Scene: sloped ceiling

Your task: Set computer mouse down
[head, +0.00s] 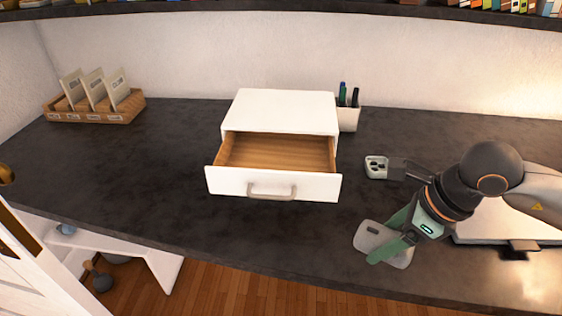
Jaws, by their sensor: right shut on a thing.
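The computer mouse (366,239) is light grey with a dark spot near its far end. It is at the right of the head view, over the front part of the dark desk (110,180). My right gripper (382,242), with green fingers, is shut on it, one finger on its far side and one across its near side. The fingers hide part of the mouse. I cannot tell whether its underside touches the desk. My left gripper is not in view.
A white drawer unit (280,110) with its drawer pulled open stands mid-desk. A pen cup (348,119) is behind it, right. A wooden holder with cards (95,116) stands back left. A pale flat item (495,222) lies under my right arm. The desk's left side is clear.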

